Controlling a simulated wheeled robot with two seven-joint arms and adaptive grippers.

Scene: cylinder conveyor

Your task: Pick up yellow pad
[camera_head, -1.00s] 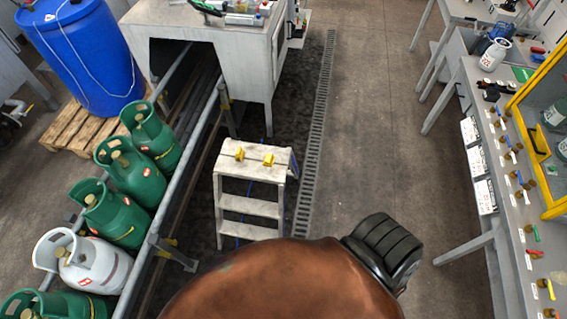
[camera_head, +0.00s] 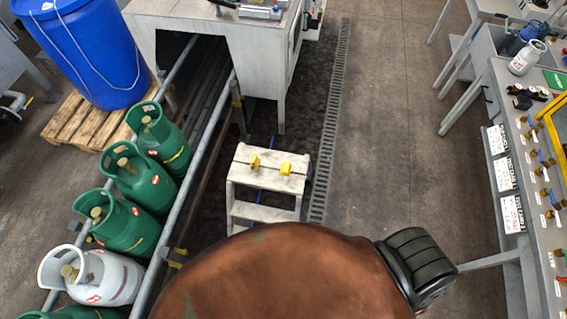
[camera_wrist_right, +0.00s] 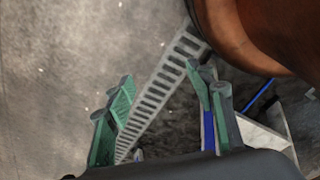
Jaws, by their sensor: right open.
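Two small yellow pads sit on top of a grey-white step stool (camera_head: 258,210) in the head view. The left yellow pad (camera_head: 255,162) and the right yellow pad (camera_head: 286,168) are a short way apart, and nothing touches them. My right gripper (camera_wrist_right: 164,84) shows in the right wrist view with its green fingers wide apart and nothing between them. Floor and a drain grate show beyond the fingers. A pale edge, perhaps of the stool, is at the lower right of that view. No pad is visible there. My left gripper is not in view.
A railed conveyor (camera_head: 189,177) with several green gas cylinders (camera_head: 163,141) and a white one (camera_head: 103,276) runs left of the stool. A white machine housing (camera_head: 190,30) stands behind it. A workbench (camera_head: 507,90) is at right. Floor (camera_head: 385,130) between is clear.

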